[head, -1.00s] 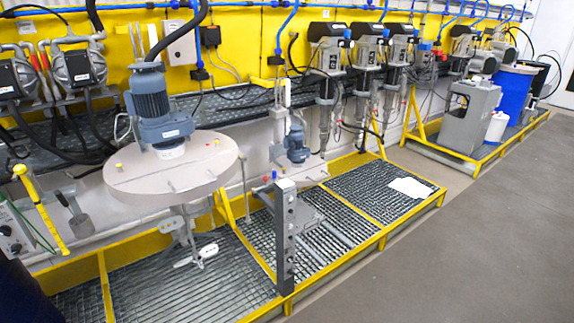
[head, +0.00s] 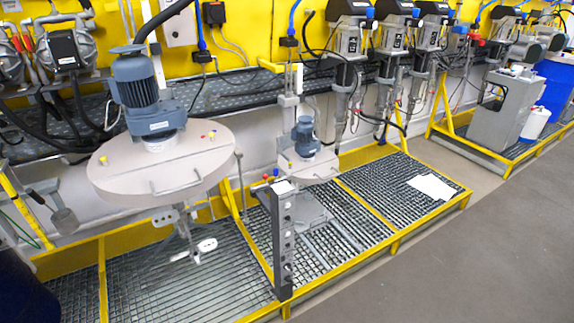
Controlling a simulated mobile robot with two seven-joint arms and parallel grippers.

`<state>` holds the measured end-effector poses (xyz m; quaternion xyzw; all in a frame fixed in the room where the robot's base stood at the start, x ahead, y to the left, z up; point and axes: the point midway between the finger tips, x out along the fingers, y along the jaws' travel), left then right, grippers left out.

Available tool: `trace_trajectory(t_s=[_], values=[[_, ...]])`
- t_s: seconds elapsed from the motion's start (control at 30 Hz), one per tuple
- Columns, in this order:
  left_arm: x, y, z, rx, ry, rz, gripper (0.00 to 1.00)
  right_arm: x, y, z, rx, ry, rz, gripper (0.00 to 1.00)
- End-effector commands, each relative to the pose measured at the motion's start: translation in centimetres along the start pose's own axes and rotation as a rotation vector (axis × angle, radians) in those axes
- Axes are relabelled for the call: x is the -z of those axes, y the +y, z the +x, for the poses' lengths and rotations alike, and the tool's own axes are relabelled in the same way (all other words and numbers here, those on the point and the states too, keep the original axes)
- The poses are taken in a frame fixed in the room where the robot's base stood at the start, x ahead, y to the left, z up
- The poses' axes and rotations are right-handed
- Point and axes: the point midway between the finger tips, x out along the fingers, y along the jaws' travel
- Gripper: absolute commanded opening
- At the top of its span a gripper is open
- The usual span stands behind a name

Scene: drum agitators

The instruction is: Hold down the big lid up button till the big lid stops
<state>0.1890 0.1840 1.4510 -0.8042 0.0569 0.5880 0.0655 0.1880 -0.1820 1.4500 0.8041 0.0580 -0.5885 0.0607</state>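The big lid (head: 160,165) is a wide, pale round disc with a blue motor (head: 140,90) on top. It hangs raised above the grated platform, with its stirrer (head: 190,240) hanging in the open below it. A narrow grey control post (head: 283,240) stands at the platform's front edge, with several small round buttons down its face. They are too small to tell which is the big lid up button. A smaller lid (head: 308,168) with its own blue motor (head: 305,137) is behind the post. Neither of my grippers is in view.
The grated platform (head: 140,290) has a yellow frame (head: 385,248) along its front. A white sheet (head: 432,187) lies on the grating at right. A grey cabinet (head: 505,110) and blue drum (head: 556,90) stand farther right. The grey floor (head: 480,270) in front is clear.

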Motion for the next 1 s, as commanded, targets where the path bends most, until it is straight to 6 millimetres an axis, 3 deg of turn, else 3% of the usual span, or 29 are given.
trace_trajectory(t_s=[0.17, 0.6, 1.0], values=[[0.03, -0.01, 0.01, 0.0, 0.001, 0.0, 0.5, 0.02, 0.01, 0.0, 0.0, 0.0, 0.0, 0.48], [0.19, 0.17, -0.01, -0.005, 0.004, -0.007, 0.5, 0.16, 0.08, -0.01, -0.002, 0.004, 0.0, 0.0], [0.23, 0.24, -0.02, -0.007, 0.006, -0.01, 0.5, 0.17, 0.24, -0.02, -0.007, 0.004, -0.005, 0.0]])
